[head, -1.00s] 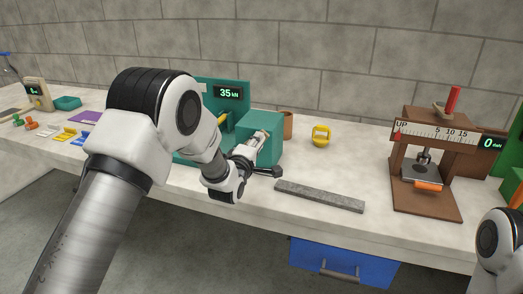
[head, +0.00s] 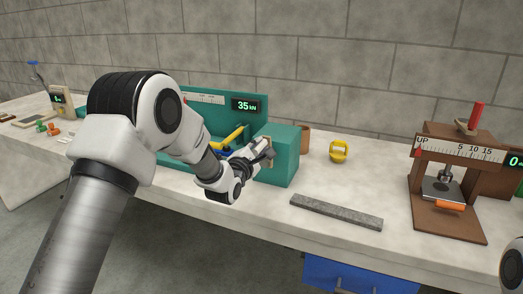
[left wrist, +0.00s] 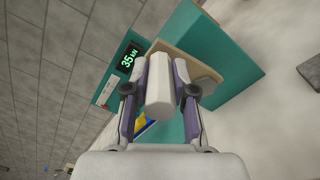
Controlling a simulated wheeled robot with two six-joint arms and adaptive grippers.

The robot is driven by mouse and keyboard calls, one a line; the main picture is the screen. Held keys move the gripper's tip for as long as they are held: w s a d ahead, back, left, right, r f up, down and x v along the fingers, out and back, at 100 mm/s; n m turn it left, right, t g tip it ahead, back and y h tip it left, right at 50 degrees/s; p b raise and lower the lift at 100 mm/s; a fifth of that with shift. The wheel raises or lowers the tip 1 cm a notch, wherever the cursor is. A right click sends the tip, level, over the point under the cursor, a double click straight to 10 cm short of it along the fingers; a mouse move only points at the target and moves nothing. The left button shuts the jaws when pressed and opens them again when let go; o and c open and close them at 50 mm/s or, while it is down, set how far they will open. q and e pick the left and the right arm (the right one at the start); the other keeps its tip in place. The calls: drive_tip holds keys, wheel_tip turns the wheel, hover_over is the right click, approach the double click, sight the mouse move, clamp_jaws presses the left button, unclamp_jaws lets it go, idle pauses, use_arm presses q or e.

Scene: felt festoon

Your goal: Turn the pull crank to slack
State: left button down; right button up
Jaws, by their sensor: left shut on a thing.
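The teal machine (head: 285,160) stands on the bench, with a display (head: 245,105) reading 35 kN. A pale plate shows on its box face. The pull crank's pale grip (left wrist: 159,88) points toward the camera in the left wrist view, in front of a tan plate (left wrist: 190,66). My left gripper (head: 265,152) is at the box's face. In the left wrist view its fingers (left wrist: 160,95) are shut on the grip from both sides. In the head view the gripper mostly hides the crank. My right gripper is out of view.
A grey bar (head: 336,212) lies on the bench right of the machine. A yellow ring-shaped piece (head: 339,151) and a brown cup (head: 304,138) stand behind. A brown wooden press (head: 450,190) stands at the right. The bench between bar and press is clear.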

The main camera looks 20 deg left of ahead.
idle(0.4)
use_arm(q)
drive_tip(key=c, duration=0.9)
unclamp_jaws()
drive_tip(key=shift+c, duration=0.2)
drive_tip(key=shift+s, duration=0.1)
drive_tip(key=s, duration=1.1)
drive_tip(key=shift+s+a, duration=0.25)
drive_tip(key=shift+s, duration=0.15)
